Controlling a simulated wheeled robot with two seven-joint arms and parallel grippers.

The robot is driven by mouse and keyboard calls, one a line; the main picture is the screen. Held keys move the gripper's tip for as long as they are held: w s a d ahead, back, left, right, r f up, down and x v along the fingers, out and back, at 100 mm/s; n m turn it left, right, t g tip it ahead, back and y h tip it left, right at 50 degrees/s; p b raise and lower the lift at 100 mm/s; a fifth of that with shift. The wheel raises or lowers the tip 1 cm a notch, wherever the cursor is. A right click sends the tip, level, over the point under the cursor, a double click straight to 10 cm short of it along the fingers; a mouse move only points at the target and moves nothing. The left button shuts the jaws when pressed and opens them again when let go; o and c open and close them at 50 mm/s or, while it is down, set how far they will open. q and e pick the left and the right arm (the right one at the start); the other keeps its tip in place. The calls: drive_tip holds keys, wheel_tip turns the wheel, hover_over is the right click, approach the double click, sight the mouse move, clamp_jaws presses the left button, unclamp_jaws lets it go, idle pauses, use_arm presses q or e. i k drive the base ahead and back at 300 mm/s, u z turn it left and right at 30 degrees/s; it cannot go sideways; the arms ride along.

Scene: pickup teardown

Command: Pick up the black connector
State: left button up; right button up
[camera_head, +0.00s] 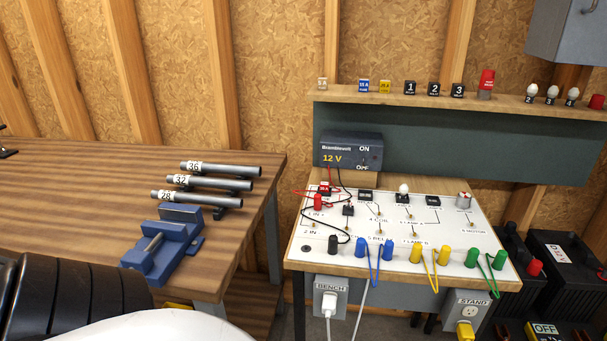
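The black connector (333,244) stands at the front left of the white circuit board (310,262). A black wire runs close to it from the power supply (350,152), which reads 12 V. I cannot tell whether the connector is seated in a socket. A similar small black piece (348,210) sits a little behind it. A red connector (318,202) stands near the board's left edge. Neither of my grippers is in view; only dark and white parts of my own body show at the lower left.
Blue (375,250), yellow (430,256) and green (485,261) jumper leads line the board's front. A wooden bench (90,185) at left holds a blue vise (160,250) and labelled tubes (215,183). A shelf (450,97) with small parts runs behind.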

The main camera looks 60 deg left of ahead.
sight(333, 241)
drive_tip(key=u, duration=1)
drive_tip(key=i, duration=1.05)
drive_tip(key=u, duration=1.05)
